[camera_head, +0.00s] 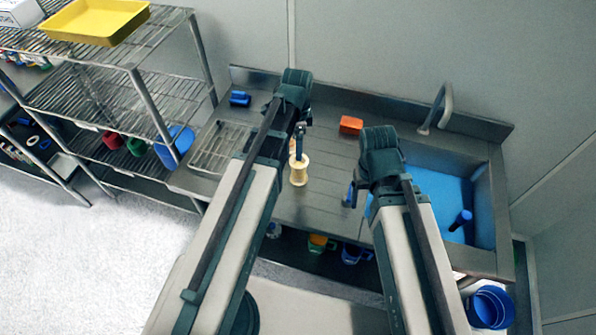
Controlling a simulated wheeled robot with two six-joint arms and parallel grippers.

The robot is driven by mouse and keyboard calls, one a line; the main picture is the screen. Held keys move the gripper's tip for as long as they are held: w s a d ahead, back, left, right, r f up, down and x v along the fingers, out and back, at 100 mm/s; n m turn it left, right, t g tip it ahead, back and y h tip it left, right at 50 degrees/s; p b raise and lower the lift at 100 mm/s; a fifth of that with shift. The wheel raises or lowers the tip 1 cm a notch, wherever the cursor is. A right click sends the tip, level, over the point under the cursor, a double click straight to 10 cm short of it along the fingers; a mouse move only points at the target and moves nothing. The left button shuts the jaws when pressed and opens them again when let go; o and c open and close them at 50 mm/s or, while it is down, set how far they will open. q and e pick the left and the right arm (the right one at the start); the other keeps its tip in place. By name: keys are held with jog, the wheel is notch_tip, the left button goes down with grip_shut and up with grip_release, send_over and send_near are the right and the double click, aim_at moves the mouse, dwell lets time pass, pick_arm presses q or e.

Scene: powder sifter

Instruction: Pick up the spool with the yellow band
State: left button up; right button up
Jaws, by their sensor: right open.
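A pale, cream-yellow spool (299,172) stands upright on the steel counter (325,215), left of centre. A separate yellow band on it is too small to make out. My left gripper (299,142) hangs just above the top of the spool, partly hidden by its own arm; I cannot tell whether its jaws are apart or touch the spool. My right gripper (351,193) is open, low over the counter to the right of the spool, and mostly hidden behind its wrist.
An orange block (351,125) and a blue object (239,98) lie at the counter's back. A wire rack (222,147) is at left. A blue-bottomed sink (436,190) with a tap (438,108) is at right. Wire shelving (95,97) stands far left.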

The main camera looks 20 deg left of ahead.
pick_arm(q)
notch_tip(320, 180, down, 7)
jog(key=b, duration=0.6)
jog(key=shift+f, duration=0.1)
pick_arm(e)
send_over(355, 231)
notch_tip(355, 231, down, 7)
jog(key=shift+w, duration=0.1)
jog(key=shift+f, duration=0.1)
pick_arm(q)
jog(key=f+b, duration=0.5)
jog(key=shift+w+d+f, duration=0.15)
jog(key=shift+w+d, duration=0.05)
jog(key=shift+w, duration=0.05)
pick_arm(e)
notch_tip(355, 231, down, 5)
jog(key=shift+f, duration=0.1)
pick_arm(q)
jog(key=shift+c, duration=0.2)
jog(key=c, duration=1.3)
